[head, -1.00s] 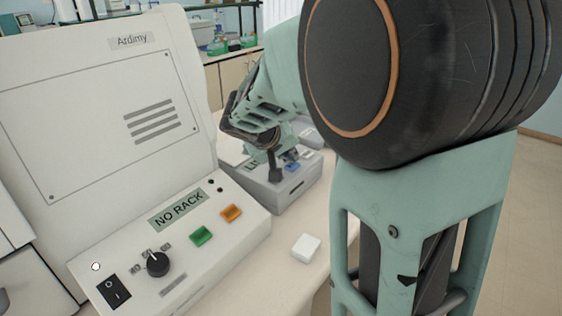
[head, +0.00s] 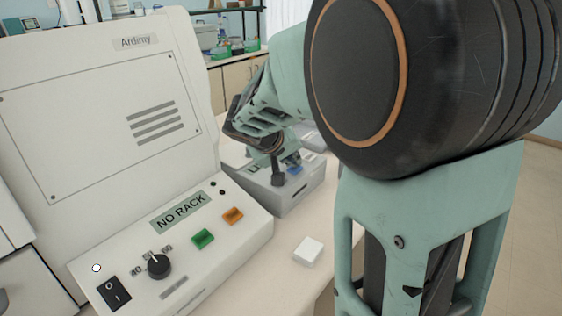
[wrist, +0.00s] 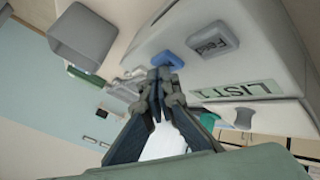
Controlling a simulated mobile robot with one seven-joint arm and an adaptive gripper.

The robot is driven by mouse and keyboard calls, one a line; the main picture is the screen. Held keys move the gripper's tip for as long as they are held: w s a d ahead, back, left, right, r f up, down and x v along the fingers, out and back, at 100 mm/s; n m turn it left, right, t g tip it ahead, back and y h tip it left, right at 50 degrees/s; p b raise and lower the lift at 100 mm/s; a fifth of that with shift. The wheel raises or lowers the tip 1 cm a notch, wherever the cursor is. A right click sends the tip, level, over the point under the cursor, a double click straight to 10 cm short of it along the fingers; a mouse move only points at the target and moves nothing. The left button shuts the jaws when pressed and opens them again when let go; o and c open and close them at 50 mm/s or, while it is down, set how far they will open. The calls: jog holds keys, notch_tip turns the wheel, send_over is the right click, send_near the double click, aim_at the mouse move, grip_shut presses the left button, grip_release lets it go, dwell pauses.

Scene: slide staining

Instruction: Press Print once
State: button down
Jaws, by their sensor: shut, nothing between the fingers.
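A grey box-shaped device (head: 300,198) stands on the bench beyond the large white machine. A blue button (head: 295,170) shows on its top, partly behind my arm. The wrist view shows the blue button (wrist: 167,59), its label not visible, beside a grey button marked "Feed" (wrist: 211,40). A green display (wrist: 236,91) reads "LIST 1". My gripper (wrist: 160,76) is shut and empty, its fingertips right at the blue button's edge. I cannot tell whether they touch it. In the head view my gripper (head: 278,180) points down over the device.
The white machine's panel has a "NO RACK" display (head: 181,212), a green button (head: 203,239), an orange button (head: 233,215), a black knob (head: 158,265) and a rocker switch (head: 114,292). A small white block (head: 308,251) lies on the bench in front of the grey device.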

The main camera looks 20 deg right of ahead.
aim_at(293, 169)
jog(key=shift+f, duration=0.15)
dwell(0.5)
jog(key=shift+r, duration=0.8)
jog(key=shift+r, duration=0.1)
jog(key=shift+r+p, duration=1.7)
jog(key=shift+r, duration=0.75)
